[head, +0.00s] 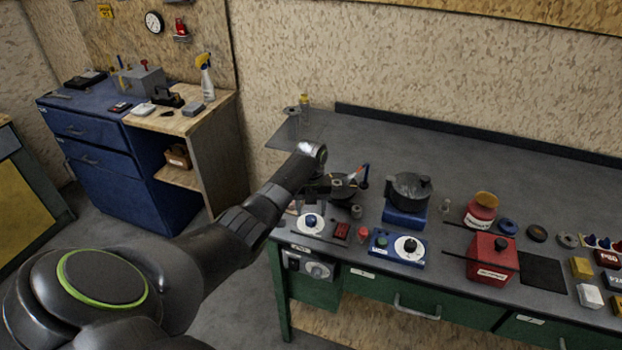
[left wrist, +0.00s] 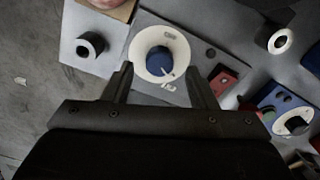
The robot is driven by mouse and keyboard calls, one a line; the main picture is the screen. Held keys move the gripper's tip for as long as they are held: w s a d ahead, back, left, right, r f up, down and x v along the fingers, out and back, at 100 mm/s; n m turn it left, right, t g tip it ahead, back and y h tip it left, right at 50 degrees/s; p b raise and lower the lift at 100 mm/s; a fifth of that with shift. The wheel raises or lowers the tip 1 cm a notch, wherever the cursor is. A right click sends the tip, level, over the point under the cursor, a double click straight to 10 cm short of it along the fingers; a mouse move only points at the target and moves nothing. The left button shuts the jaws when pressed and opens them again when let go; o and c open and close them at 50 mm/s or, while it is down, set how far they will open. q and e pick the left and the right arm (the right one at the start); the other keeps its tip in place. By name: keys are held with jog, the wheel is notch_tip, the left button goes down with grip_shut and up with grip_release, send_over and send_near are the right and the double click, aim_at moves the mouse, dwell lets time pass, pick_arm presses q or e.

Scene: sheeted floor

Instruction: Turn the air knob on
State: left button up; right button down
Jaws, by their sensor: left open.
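A blue knob (head: 311,220) on a white round dial sits on a grey panel at the bench's front left edge. In the left wrist view the knob (left wrist: 158,57) shows with its white pointer end toward the lower right. My left gripper (head: 314,200) is open and empty above this panel. In the left wrist view its fingertips (left wrist: 159,70) stand on either side of the dial, with the knob between them, apart from it as far as I can tell. Labels are too small to read, so I cannot confirm which is the air knob. My right gripper is out of view.
A red switch (head: 341,231) is just right of the knob. A blue box (head: 384,251) with a black knob on a white dial stands further right. A black pot (head: 409,188) and a red box (head: 485,258) are beyond. A grey dial unit (head: 318,269) hangs below the bench edge.

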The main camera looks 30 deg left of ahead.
aim_at(311, 217)
pick_arm(q)
notch_tip(311, 217, up, 15)
jog(key=shift+f, duration=0.15)
dwell(0.6)
